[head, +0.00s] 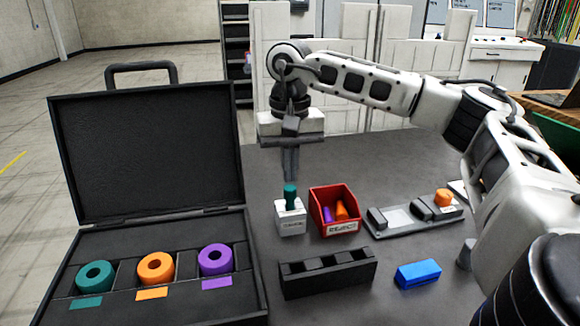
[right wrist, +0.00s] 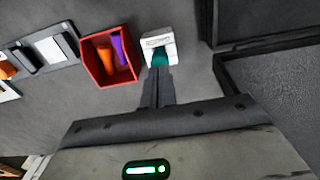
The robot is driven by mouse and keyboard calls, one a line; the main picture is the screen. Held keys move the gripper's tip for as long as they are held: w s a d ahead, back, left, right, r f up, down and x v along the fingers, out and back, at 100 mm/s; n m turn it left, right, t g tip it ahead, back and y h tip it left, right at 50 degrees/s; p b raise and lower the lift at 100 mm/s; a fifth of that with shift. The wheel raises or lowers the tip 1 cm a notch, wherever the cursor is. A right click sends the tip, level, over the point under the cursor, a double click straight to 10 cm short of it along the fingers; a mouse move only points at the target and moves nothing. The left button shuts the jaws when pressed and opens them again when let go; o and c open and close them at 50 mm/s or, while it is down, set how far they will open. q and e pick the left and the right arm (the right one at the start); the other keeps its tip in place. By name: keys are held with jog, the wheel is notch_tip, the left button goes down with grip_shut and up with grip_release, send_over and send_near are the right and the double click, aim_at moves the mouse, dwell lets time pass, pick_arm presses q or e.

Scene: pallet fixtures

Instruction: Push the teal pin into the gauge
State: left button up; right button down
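The teal pin (head: 290,196) stands upright in the top of the white gauge block (head: 291,222), with its upper part sticking out. In the right wrist view the pin (right wrist: 160,57) shows at the fingertips, over the gauge (right wrist: 155,41). My right gripper (head: 291,178) points straight down over the pin. Its fingers (right wrist: 158,72) are together, with their tips at or just above the pin's top. I cannot tell whether they touch it. The pin's depth inside the gauge is hidden. My left gripper is not in view.
A red bin (head: 335,225) with purple and orange pins stands right of the gauge. An open black case (head: 75,222) with teal, orange and purple rings is at left. A black slotted block (head: 328,285), a blue block (head: 418,274) and a grey fixture (head: 408,228) lie nearby.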

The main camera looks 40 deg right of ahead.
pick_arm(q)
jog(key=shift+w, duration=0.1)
pick_arm(e)
jog(key=shift+f, duration=0.1)
dwell(0.3)
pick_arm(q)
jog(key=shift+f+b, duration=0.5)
pick_arm(e)
jog(key=shift+f, duration=0.7)
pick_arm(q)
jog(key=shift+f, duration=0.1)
pick_arm(e)
jog(key=shift+f, duration=0.15)
jog(key=shift+r+p, duration=0.4)
jog(key=shift+r, duration=0.1)
pick_arm(q)
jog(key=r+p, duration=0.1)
jog(key=p, duration=0.1)
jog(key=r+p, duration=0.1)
jog(key=p, duration=0.1)
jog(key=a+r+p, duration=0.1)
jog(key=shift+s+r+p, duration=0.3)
jog(key=shift+p, duration=0.1)
pick_arm(e)
notch_tip(320, 180, up, 7)
jog(key=shift+a, duration=0.1)
